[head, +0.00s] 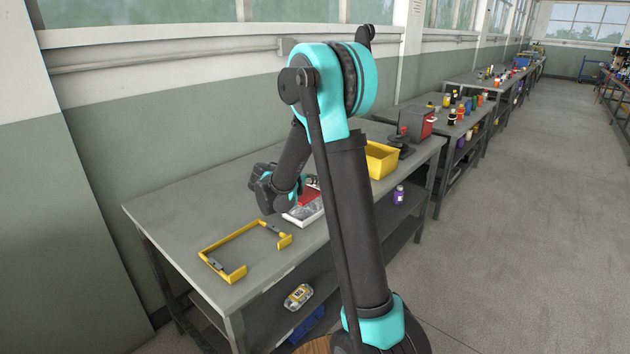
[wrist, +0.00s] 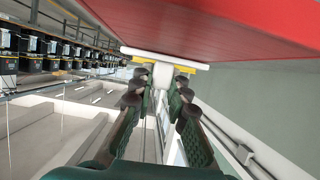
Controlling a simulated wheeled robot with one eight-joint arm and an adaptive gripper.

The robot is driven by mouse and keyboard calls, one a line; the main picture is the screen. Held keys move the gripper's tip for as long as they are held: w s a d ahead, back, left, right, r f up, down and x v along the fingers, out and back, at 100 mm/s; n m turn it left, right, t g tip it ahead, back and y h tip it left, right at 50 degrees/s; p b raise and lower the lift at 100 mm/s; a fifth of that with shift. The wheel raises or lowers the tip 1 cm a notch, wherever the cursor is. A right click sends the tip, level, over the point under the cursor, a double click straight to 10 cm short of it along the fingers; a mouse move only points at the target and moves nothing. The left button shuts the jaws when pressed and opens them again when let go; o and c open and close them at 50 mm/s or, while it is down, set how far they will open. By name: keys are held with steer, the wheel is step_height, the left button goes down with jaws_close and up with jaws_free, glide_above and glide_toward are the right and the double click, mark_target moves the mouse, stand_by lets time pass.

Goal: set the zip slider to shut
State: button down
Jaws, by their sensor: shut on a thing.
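A pale zip slider (wrist: 162,76) shows in the wrist view, on a white and yellow strip (wrist: 185,62) along the edge of a red panel (wrist: 230,25). My gripper (wrist: 160,92) is shut on this slider, one finger on each side. In the head view my gripper (head: 285,203) is low over the workbench, at a white-edged tray-like piece (head: 307,217) with red and grey parts. My gripper and arm hide part of that piece, and the slider cannot be made out there. Whether the slider is at its shut end cannot be told.
A yellow frame (head: 235,231) lies on the bench (head: 165,207) left of my gripper. A yellow bin (head: 381,160), a black stand (head: 401,141) and a red-grey box (head: 415,121) stand to the right. The bench's left end is clear.

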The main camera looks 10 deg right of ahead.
steer(key=shift+w+d, duration=0.1)
steer(key=shift+d, duration=0.05)
steer(key=c, duration=1.4)
jaws_free()
steer(key=shift+c, duration=0.2)
steer(key=v, duration=1.2)
steer(key=shift+f, duration=0.1)
